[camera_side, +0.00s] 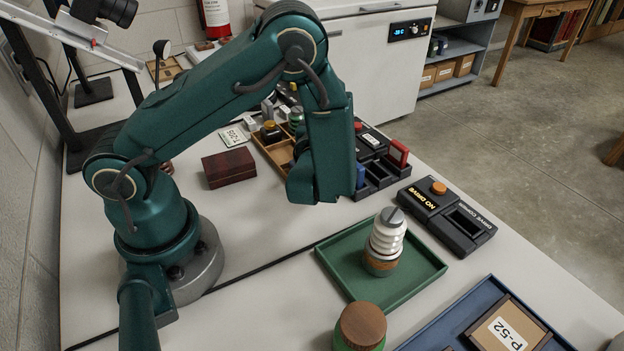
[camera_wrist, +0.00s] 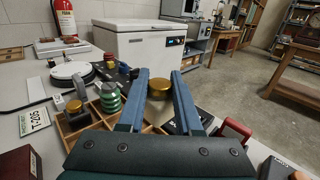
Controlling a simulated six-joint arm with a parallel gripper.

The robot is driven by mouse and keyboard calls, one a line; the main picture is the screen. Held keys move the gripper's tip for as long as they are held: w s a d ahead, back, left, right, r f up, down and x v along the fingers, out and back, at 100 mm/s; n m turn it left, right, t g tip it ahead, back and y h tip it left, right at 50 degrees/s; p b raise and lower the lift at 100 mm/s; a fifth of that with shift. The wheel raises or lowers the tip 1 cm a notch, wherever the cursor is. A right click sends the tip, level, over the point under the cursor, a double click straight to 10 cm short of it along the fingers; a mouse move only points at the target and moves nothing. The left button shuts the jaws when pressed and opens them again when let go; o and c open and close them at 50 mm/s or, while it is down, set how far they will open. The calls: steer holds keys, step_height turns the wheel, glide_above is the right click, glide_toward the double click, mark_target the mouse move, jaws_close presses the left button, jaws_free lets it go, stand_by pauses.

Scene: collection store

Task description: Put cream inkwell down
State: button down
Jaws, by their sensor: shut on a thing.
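My gripper (camera_wrist: 159,80) shows in the wrist view as two blue fingers reaching forward. In the side view my own arm hides the fingers and the held thing. A wooden compartment tray (camera_wrist: 77,130) lies left of and below the fingers in the wrist view. It holds a green ribbed piece (camera_wrist: 110,97) and a yellow-topped piece (camera_wrist: 75,106). In the side view this tray (camera_side: 277,154) is partly behind my arm.
A green tray (camera_side: 340,277) with a white ribbed insulator (camera_side: 387,238) stands in front. A wood-topped green jar (camera_side: 360,327) stands nearest. Bare table lies front left.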

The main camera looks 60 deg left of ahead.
steer(key=shift+f, duration=4.1)
steer(key=shift+f, duration=0.2)
steer(key=c, duration=0.6)
jaws_free()
